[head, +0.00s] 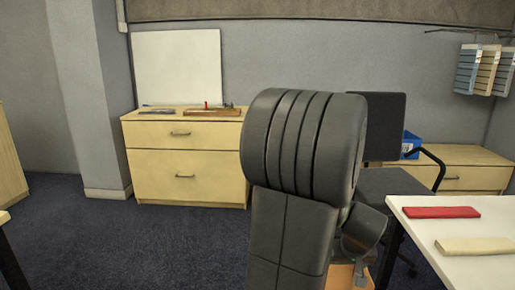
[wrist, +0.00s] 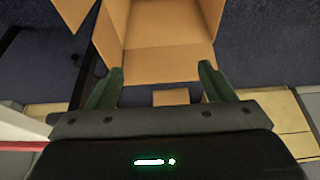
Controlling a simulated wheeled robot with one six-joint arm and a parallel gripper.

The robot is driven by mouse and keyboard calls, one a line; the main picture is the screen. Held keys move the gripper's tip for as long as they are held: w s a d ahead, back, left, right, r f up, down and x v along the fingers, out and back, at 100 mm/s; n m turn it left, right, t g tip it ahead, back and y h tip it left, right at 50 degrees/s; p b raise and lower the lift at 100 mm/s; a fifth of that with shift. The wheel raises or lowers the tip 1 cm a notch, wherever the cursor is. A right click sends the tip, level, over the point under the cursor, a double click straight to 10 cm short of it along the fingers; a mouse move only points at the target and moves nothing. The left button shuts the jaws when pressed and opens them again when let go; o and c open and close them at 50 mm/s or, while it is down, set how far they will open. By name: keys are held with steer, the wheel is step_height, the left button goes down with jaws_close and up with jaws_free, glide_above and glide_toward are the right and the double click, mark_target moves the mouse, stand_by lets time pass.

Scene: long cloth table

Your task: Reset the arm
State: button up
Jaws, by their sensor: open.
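My gripper (wrist: 161,76) shows in the wrist view with its two green fingers spread apart. No object is clearly held between them. An open cardboard box (wrist: 160,62) lies beyond the fingertips, with its flaps out. A small tan patch (wrist: 171,97) shows between the fingers near the palm; I cannot tell whether it is a flap or a separate thing. In the head view my dark arm is folded up in the middle, and the gripper's fingers cannot be made out there.
A white table (head: 430,220) at the right holds a red flat piece (head: 442,212) and a cream one (head: 474,246). A black office chair (head: 386,125) stands behind my arm. A wooden drawer cabinet (head: 180,160) stands at the back left. Carpet (head: 110,235) at the left is clear.

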steer(key=b+x, duration=0.4)
steer(key=x, duration=0.9)
step_height(320, 180, up, 6)
steer(key=p, duration=0.6)
steer(key=w+a+p, duration=0.1)
steer(key=a+p, duration=2.2)
steer(key=p, duration=0.3)
steer(key=shift+w+a+r+n, duration=0.2)
steer(key=shift+w+a+n, duration=0.05)
steer(key=shift+n, duration=0.05)
